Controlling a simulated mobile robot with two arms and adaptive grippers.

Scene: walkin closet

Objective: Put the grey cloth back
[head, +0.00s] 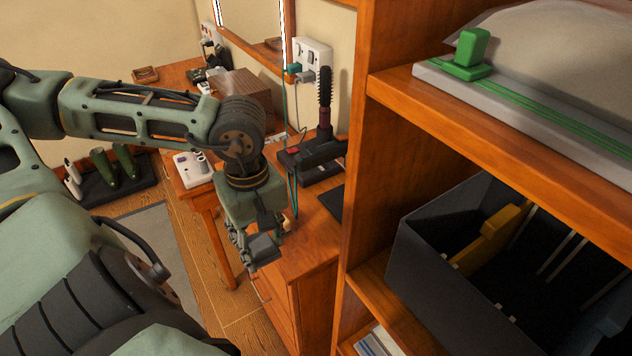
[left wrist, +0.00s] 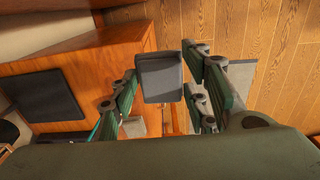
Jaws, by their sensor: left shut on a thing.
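The grey cloth (head: 264,247) is a small, dark grey, folded-looking block at the tip of my left gripper (head: 254,250). In the left wrist view the cloth (left wrist: 160,76) sits between the green fingers of the left gripper (left wrist: 168,100), which is shut on it. The gripper points down and holds the cloth in the air by the front edge of the wooden dresser top (head: 300,245). My right gripper is in neither view.
A dark flat pad (head: 334,204) lies on the dresser top, with a black stand holding a brush (head: 325,110) behind it. To the right is a wooden shelf unit (head: 355,150) with a dark open bin (head: 420,262). A green-and-grey tool (head: 473,52) lies on its upper shelf.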

